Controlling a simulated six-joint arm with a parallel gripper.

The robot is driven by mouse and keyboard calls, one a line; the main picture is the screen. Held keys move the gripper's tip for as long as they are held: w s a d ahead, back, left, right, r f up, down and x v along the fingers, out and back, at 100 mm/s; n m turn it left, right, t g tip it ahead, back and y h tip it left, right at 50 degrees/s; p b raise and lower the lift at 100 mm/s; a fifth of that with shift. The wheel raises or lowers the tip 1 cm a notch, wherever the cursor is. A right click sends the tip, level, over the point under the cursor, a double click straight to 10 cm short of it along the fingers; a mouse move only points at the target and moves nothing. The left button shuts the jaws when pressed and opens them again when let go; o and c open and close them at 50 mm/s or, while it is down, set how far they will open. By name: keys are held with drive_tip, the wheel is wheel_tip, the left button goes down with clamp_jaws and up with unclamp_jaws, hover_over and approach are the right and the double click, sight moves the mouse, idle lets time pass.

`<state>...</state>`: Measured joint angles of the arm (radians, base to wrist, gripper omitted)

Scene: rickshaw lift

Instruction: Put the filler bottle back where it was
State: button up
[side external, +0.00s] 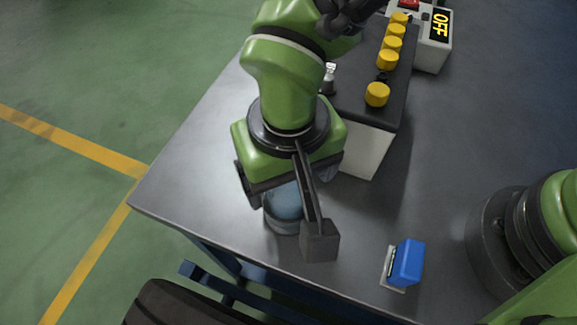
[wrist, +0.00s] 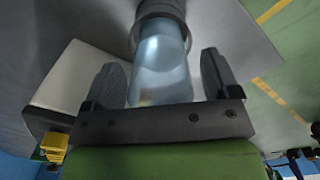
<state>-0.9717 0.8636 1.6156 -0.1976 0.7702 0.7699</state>
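The filler bottle (side external: 284,203), pale translucent blue with a grey band at its lower end, stands on the metal table near its front edge. My gripper (side external: 284,218) is above and around it, one finger on each side. In the wrist view the bottle (wrist: 160,62) lies between the two fingers of my gripper (wrist: 163,72), with a narrow gap visible on each side. The fingers look open and not pressed on it. The bottle's upper part is hidden by my gripper in the side view.
A battery (side external: 367,152) with a black top and yellow caps stands just behind my gripper. A grey device reading OFF (side external: 436,50) is beyond it. A small blue object (side external: 407,263) lies at the front right. The table (side external: 190,170) is clear on the left.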

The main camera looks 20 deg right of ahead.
wheel_tip(320, 180, up, 13)
drive_tip(key=shift+f, duration=0.1)
idle(0.5)
drive_tip(key=w+d+r+m+t+y, duration=0.1)
drive_tip(key=d+r, duration=0.4)
drive_tip(key=d, duration=0.3)
drive_tip(key=w+d+r+m+t+y, duration=0.1)
drive_tip(key=d+r+t+y, duration=0.1)
drive_tip(key=d+r, duration=0.45)
drive_tip(key=s+d+f+m+t, duration=0.1)
drive_tip(key=s+d+t, duration=0.1)
drive_tip(key=s+d, duration=0.2)
drive_tip(key=s+d+f+m+t+h, duration=0.1)
drive_tip(key=s+d+t, duration=0.1)
drive_tip(key=d, duration=0.6)
drive_tip(key=shift+s, duration=0.85)
